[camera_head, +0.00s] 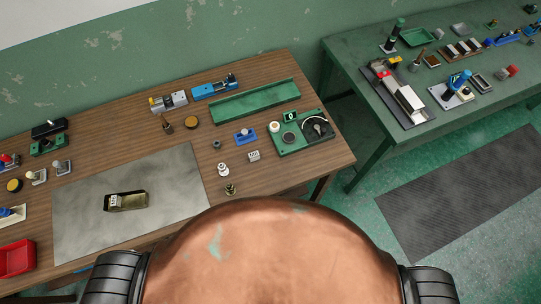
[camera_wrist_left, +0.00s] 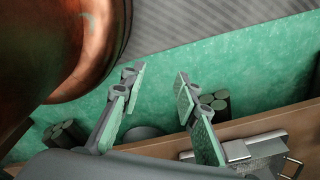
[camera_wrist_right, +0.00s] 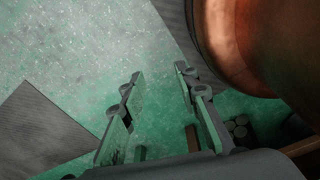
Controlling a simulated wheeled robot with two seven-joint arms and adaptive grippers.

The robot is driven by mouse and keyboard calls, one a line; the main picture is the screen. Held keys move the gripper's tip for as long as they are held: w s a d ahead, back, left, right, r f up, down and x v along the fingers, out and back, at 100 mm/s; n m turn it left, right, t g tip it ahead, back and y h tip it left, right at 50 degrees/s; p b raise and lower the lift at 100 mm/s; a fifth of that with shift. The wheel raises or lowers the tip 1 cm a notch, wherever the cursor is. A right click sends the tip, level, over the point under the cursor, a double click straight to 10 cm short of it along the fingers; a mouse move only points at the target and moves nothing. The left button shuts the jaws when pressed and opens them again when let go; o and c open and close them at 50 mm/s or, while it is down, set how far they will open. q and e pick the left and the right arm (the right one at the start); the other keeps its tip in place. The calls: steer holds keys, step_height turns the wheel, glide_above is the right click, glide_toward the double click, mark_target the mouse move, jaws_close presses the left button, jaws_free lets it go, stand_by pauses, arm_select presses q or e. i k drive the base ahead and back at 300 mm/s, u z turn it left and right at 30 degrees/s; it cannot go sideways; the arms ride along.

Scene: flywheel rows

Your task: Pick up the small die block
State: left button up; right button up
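Two small pale blocks with dark markings could be the die block; I cannot tell which. One pale block (camera_head: 253,156) stands on the wooden table, just left of the green fixture. The other pale block (camera_head: 116,200) sits in the left end of a shallow brass-coloured tray (camera_head: 146,200) on the grey mat. My left gripper (camera_wrist_left: 160,85) is open and empty in the left wrist view, near the wooden table edge. My right gripper (camera_wrist_right: 158,80) is open and empty in the right wrist view, over green floor. Neither gripper shows in the head view.
The wooden table also holds a grey mat (camera_head: 72,225), a green tray (camera_head: 230,106), a green fixture (camera_head: 291,148), a blue block (camera_head: 245,137), a white knob (camera_head: 222,169) and a red bin (camera_head: 16,260). A green table (camera_head: 352,60) with parts stands at right.

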mark_target(254, 157)
steer(key=z, duration=0.5)
steer(key=k, duration=1.05)
steer(key=u, duration=1.2)
steer(key=i, duration=0.5)
